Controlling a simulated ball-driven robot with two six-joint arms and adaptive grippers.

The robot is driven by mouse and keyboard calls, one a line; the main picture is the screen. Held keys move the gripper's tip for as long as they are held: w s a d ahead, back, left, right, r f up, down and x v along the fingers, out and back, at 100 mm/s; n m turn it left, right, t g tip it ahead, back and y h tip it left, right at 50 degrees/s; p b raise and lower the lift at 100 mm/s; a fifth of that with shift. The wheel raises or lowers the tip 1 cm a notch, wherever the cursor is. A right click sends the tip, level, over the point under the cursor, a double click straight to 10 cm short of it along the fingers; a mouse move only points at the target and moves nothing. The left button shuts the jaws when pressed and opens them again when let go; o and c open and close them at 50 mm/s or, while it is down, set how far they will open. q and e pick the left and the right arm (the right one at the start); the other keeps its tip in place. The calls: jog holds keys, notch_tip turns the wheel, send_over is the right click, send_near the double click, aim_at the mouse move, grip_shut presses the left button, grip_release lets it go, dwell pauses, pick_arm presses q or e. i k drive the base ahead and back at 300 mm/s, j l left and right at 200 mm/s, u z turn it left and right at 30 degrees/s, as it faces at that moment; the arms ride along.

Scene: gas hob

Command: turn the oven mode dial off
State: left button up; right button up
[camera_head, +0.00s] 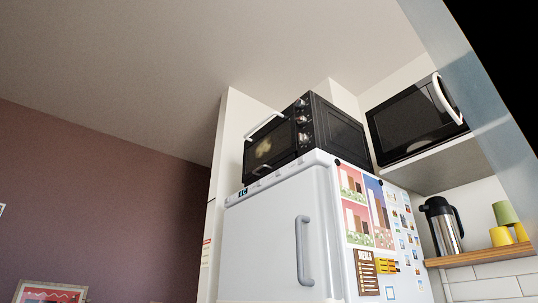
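A black toaster oven (321,137) sits on top of the white fridge, with its glass door (266,147) and white handle facing the left. A column of silver dials (303,120) runs down the panel at the right end of its front. The dials are small here, and I cannot tell which is the mode dial or where any of them points. A warm yellowish patch shows behind the oven glass. Neither of my grippers is in view.
The white fridge (262,223) has a grey handle and pictures on its side. A black microwave (411,120) stands on a shelf at the right. A steel flask (442,226) and several cups (507,222) stand on a wooden shelf (477,256).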

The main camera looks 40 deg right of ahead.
aim_at(302, 120)
jog(key=i+z, duration=0.3)
jog(key=i+j+z, duration=0.35)
jog(key=i, duration=0.15)
jog(key=i+j+z, duration=0.3)
jog(key=i+l, duration=0.1)
jog(key=i, duration=0.05)
